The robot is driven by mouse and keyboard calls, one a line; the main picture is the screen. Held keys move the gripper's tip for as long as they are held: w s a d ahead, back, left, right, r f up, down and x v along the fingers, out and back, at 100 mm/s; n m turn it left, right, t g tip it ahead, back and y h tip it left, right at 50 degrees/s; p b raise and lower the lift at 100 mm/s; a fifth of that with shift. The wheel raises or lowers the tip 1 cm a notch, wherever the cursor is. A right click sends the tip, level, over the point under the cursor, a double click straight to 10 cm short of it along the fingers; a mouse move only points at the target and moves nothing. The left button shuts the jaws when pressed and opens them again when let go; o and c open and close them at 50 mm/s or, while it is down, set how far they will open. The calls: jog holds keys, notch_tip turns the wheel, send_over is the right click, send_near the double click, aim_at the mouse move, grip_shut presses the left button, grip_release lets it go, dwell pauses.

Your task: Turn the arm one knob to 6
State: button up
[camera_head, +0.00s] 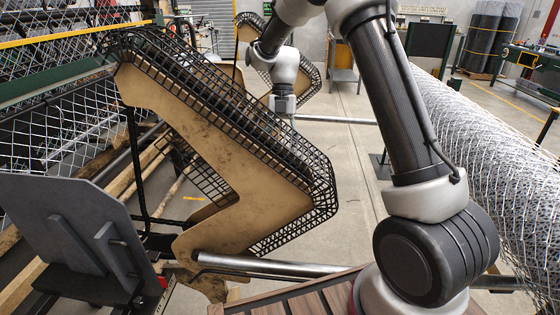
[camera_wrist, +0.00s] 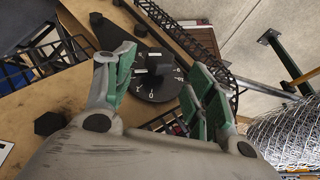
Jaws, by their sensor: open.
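A black round knob (camera_wrist: 155,76) with white marks around its face and a raised grip bar shows in the wrist view, on a tan panel. The marks are too small and blurred to read surely, so its setting cannot be told. My gripper (camera_wrist: 161,68) has green-padded fingers spread apart, one to the left of the knob and one to the right. Nothing is held between them, and I cannot tell whether they touch the knob. In the head view the knob and my fingers are hidden behind the tan zigzag panel (camera_head: 205,150) with its black mesh edge.
Rolled wire mesh (camera_head: 490,150) lies along the right, also in the wrist view (camera_wrist: 285,135). A dark grey panel (camera_head: 70,235) stands at lower left. Black bolt heads (camera_wrist: 48,123) stick out of the tan panel. Open concrete floor (camera_head: 350,145) lies between.

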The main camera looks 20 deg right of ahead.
jog(key=x, duration=0.5)
jog(key=shift+s+f, duration=0.1)
jog(key=shift+f, duration=0.2)
jog(key=c, duration=1)
